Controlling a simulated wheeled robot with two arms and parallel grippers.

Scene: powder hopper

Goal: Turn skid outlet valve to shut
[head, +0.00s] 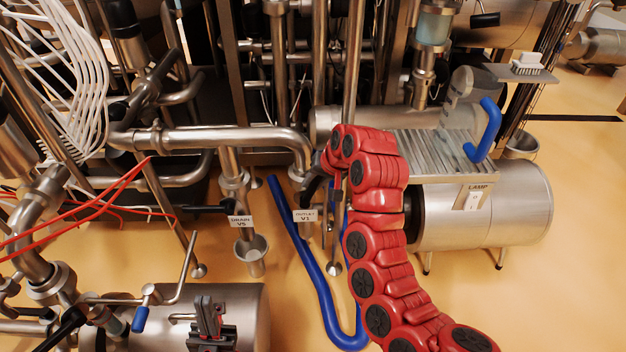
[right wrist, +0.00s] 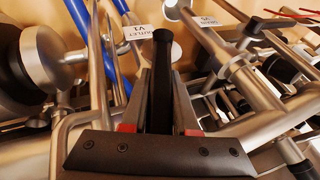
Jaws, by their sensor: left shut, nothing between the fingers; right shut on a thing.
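The outlet valve's tag (head: 305,216), reading OUTLET V1, hangs below the bent steel pipe, left of my red right arm. It also shows in the right wrist view (right wrist: 138,33). There a black lever handle (right wrist: 161,68) stands between the fingers of my right gripper (right wrist: 158,112), which is shut on it, close to that tag. In the head view my right gripper is mostly hidden behind the arm's end, so the lever's angle is unclear. My left gripper (head: 207,322) is shut and empty, low in front of a steel cylinder, well away from the valve.
The DRAIN V5 tag (head: 241,221) and a steel drain cup (head: 251,254) are just left of the outlet. A blue hose (head: 318,285) loops on the floor below. A steel motor drum (head: 510,215) stands right of my arm. Pipes crowd the back.

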